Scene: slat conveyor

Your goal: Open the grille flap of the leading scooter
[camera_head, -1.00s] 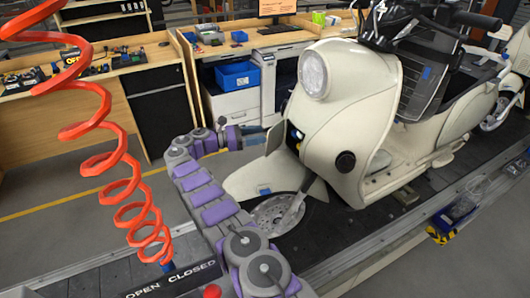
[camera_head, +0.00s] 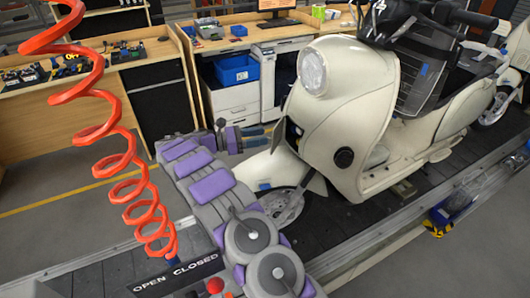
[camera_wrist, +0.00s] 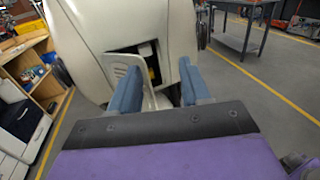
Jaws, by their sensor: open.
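The leading scooter (camera_head: 345,110) is cream and stands upright on the slat conveyor. Its grille flap (camera_head: 279,136) stands out at an angle from the front, beside a dark opening (camera_head: 293,130). My gripper (camera_head: 262,136) is at the flap's outer side in the head view. In the wrist view my gripper (camera_wrist: 157,75) is open, its blue fingers apart in front of the opening. The left finger overlaps the flap; I cannot tell whether they touch.
The slat conveyor (camera_head: 335,222) runs under the scooter, with a second scooter (camera_head: 505,85) behind. A red coiled hose (camera_head: 135,190) hangs left of my arm. An OPEN/CLOSED panel (camera_head: 175,276) is in front. Workbenches (camera_head: 70,110) stand behind, across clear floor.

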